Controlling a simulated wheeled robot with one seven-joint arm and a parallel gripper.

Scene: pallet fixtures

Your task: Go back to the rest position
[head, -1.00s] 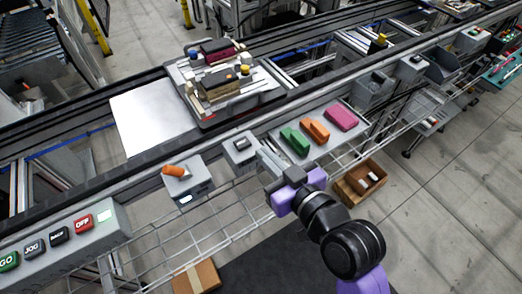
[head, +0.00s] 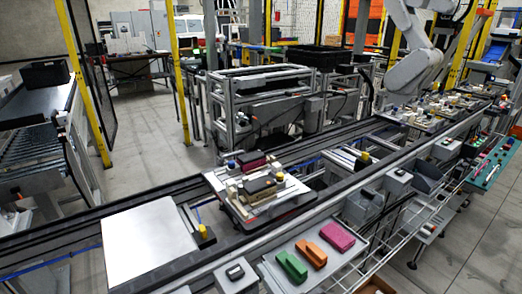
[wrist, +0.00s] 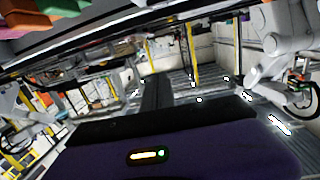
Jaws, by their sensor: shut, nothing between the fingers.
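My gripper (wrist: 157,92) shows in the wrist view as dark fingers standing up from a black band and a purple housing with a small lit strip. The fingers are together with nothing between them. No part of my arm or gripper shows in the head view. In the wrist view, green and orange pieces hang at the top left corner, beyond the fingers and clear of them.
A grey tray (head: 268,268) holds a green block (head: 291,266), an orange block (head: 311,254) and a magenta block (head: 338,236). Behind it, a loaded pallet (head: 240,212) sits on the conveyor beside a bare metal plate (head: 147,240). A white robot arm (head: 418,60) stands at back right.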

